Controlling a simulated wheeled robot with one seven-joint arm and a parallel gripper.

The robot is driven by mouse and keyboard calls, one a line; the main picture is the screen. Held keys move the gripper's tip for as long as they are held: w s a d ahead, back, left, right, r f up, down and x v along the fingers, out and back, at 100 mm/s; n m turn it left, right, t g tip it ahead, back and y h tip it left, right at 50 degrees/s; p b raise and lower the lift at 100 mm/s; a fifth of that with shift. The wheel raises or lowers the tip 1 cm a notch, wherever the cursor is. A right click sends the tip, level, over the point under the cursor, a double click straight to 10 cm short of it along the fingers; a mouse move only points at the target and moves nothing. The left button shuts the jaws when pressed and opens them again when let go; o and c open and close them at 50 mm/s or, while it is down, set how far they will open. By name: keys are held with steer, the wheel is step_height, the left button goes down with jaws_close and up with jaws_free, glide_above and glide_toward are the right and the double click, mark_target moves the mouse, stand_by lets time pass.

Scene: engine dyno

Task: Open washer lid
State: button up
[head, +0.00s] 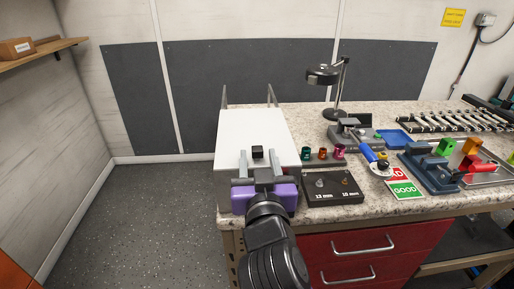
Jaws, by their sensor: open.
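The washer lid (250,127) is a flat white panel at the left end of the workbench. A small black block, which looks like its handle (257,152), sits near its front edge. Two thin metal struts stand behind its back edge. The lid appears to lie closed, but the box under it is mostly hidden by my arm. My gripper (257,164), with grey fingers on a purple body, is over the lid's front edge. Its fingers are open, one on each side of the black handle. Contact with the handle cannot be told.
A black block marked 13 mm and 10 mm (334,191) lies right of my gripper. Red drawers (375,254) are below; floor at left is clear.

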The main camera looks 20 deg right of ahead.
mark_target(258, 155)
steer(key=shift+x, duration=1.65)
jaws_close()
